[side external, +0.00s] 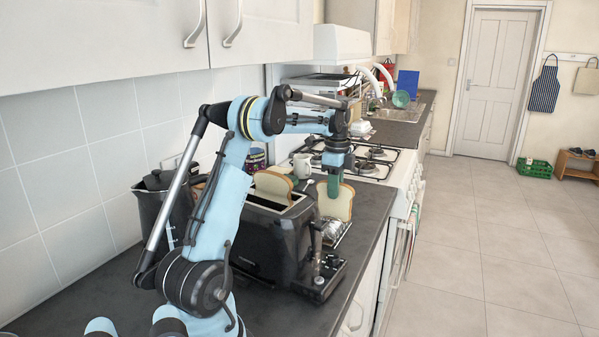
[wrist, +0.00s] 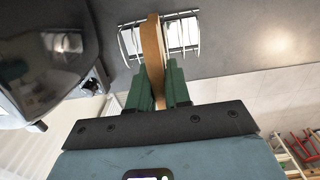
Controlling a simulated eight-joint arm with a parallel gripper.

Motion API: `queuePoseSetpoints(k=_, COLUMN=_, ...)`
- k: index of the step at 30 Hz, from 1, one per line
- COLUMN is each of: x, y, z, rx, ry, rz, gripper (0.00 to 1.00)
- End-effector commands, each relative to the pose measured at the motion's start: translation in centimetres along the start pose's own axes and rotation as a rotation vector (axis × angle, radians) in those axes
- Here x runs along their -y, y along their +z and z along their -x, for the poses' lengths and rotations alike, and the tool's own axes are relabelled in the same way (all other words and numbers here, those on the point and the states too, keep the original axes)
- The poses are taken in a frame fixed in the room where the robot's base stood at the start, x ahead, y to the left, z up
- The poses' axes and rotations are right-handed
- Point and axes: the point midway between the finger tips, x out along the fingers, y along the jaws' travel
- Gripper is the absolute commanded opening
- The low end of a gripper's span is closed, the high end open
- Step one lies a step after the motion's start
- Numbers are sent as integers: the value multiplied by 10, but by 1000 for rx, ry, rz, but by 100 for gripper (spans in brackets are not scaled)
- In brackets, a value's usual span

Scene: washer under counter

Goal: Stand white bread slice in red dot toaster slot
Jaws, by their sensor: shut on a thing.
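My gripper (side external: 335,183), with green fingers, points down and is shut on a white bread slice (side external: 337,203) with a brown crust. The slice is upright; in the wrist view it shows edge-on (wrist: 153,45) between the fingers (wrist: 159,88). It is at a wire toast rack (side external: 335,234); I cannot tell whether its lower edge is inside the rack or just above it. The rack also shows in the wrist view (wrist: 185,35). The black toaster (side external: 262,240) stands left of the rack. Another bread slice (side external: 272,187) sticks up from its far slot. I see no red dot.
A black kettle (side external: 160,205) stands behind my arm by the tiled wall. The counter's front edge is close to the right of the rack.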

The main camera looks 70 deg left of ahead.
Motion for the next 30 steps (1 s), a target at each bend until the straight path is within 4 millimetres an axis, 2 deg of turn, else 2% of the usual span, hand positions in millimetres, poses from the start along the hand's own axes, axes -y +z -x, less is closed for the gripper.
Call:
queuePoseSetpoints(k=3, x=-1, y=0, z=17, rx=0, ry=0, rz=0, gripper=0)
queuePoseSetpoints(k=12, x=-1, y=0, z=50, rx=0, ry=0, rz=0, gripper=0)
queuePoseSetpoints(k=30, x=-2, y=0, z=86, rx=0, ry=0, rz=0, gripper=0)
